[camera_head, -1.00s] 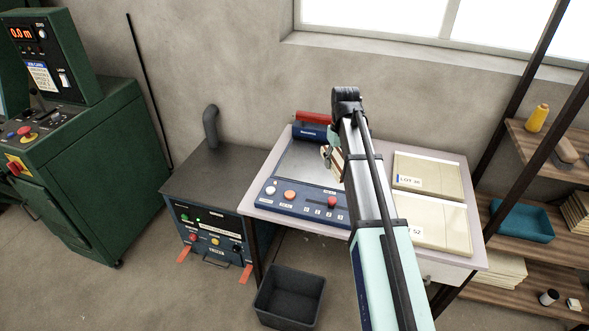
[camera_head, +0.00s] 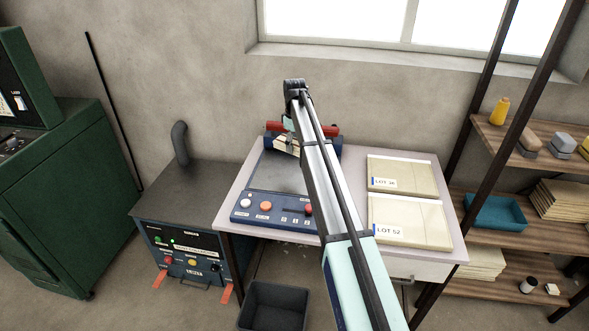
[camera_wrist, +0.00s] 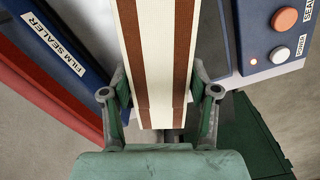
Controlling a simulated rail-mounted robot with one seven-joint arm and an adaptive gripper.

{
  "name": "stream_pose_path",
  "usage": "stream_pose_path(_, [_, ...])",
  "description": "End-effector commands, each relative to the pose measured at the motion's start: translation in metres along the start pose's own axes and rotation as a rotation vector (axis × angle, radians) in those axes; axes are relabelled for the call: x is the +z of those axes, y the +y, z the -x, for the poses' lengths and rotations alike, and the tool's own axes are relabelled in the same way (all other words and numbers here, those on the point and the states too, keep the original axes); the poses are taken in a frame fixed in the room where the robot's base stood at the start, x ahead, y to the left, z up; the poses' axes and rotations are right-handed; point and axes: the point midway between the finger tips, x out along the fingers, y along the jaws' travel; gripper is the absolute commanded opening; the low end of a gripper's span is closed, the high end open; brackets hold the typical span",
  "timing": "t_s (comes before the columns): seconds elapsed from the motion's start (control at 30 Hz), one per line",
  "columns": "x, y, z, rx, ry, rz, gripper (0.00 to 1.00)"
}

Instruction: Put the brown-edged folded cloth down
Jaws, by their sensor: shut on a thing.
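The brown-edged folded cloth (camera_wrist: 156,60) is cream with brown stripes. My gripper (camera_wrist: 160,105) is shut on it in the wrist view, a finger on each side. In the head view the cloth (camera_head: 287,146) shows as a small cream piece near the back of the film sealer (camera_head: 278,172), partly hidden by my arm. I cannot tell whether the cloth touches the sealer. The sealer's blue and red bars also show at the left of the wrist view.
Two cream packs lie on the table's right side, LOT 52 (camera_head: 410,218) in front and another lot (camera_head: 402,175) behind. A dark bin (camera_head: 273,305) stands on the floor. A dark-topped machine (camera_head: 200,190) stands left of the table, and shelves (camera_head: 520,160) stand at right.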

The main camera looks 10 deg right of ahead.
Motion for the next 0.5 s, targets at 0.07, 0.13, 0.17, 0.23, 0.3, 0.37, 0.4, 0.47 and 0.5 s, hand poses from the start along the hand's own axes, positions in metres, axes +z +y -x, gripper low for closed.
stream_pose_path(0.07, [0.001, -0.001, -0.018, -0.002, -0.002, -0.001, 0.17])
stream_pose_path(0.13, [0.001, -0.001, -0.034, -0.002, -0.002, -0.001, 0.17])
stream_pose_path(0.17, [0.001, -0.001, -0.041, -0.002, -0.002, -0.001, 0.17])
stream_pose_path(0.23, [0.001, -0.001, -0.055, -0.002, -0.001, -0.001, 0.17])
stream_pose_path(0.3, [0.001, -0.001, -0.067, -0.001, -0.001, -0.001, 0.17])
stream_pose_path(0.37, [0.000, 0.000, -0.074, -0.001, -0.001, -0.001, 0.17])
stream_pose_path(0.4, [0.000, 0.000, -0.077, 0.000, 0.000, -0.002, 0.17])
stream_pose_path(0.47, [0.000, 0.000, -0.081, 0.000, 0.000, -0.002, 0.17])
stream_pose_path(0.5, [0.000, 0.000, -0.083, 0.000, 0.000, -0.002, 0.17])
